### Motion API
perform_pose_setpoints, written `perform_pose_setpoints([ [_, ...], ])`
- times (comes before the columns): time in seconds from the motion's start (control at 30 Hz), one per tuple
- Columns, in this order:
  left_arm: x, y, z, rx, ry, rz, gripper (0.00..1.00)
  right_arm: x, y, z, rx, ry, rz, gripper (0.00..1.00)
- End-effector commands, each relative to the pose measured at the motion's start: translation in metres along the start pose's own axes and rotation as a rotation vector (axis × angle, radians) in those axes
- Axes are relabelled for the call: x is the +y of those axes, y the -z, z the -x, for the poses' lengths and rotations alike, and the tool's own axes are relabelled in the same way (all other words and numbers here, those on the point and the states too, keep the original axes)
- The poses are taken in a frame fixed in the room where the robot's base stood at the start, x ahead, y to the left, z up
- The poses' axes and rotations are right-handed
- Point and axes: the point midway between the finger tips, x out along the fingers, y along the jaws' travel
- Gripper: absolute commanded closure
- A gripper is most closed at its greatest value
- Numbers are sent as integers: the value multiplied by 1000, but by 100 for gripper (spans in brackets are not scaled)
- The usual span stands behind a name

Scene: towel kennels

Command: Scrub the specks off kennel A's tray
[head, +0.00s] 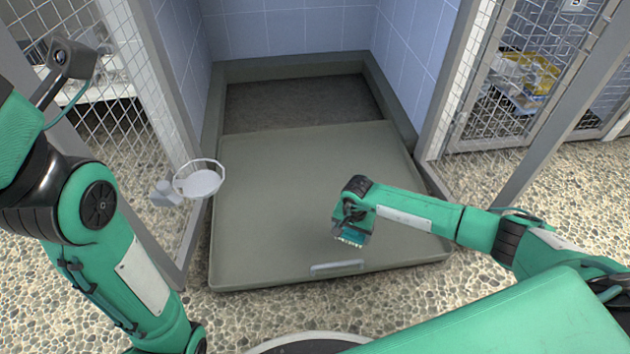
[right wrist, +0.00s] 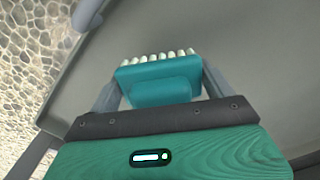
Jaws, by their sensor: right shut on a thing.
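The kennel tray (head: 275,200) is a grey-green sheet with a raised rim, pulled partly out of the tiled kennel. Its front has a pale handle (head: 337,267). No specks can be made out on it in either view. My right gripper (head: 350,232) is over the tray's front right part, shut on a teal brush (head: 350,236) with pale bristles. In the right wrist view the brush (right wrist: 158,85) sits between the two fingers, bristles pointing away from the palm. I cannot tell whether the bristles touch the tray. My left arm comes in at the left; its gripper is not in view.
A white bowl in a wire holder (head: 199,180) hangs by the left mesh door (head: 112,95), beside the tray's left edge. The right mesh door (head: 510,75) stands open; a yellow item (head: 538,75) is behind it. Pebbled floor (head: 250,320) surrounds the tray.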

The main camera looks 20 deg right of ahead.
Motion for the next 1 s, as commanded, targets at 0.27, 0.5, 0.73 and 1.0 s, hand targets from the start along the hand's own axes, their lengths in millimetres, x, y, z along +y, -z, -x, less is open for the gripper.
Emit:
perform_pose_setpoints([
  [0.27,-2,-6,-10,-9,-11,-9,64,1,6,29,2,1,-12,41],
  [0.5,0,-9,1,-37,-19,-11,64,1,8,34,1,1,-16,41],
  [0.73,-1,-8,-1,-30,-15,-10,64,1,8,35,1,1,-16,41],
  [1.0,-13,-24,0,-91,4,-41,64,-22,10,121,6,7,85,41],
])
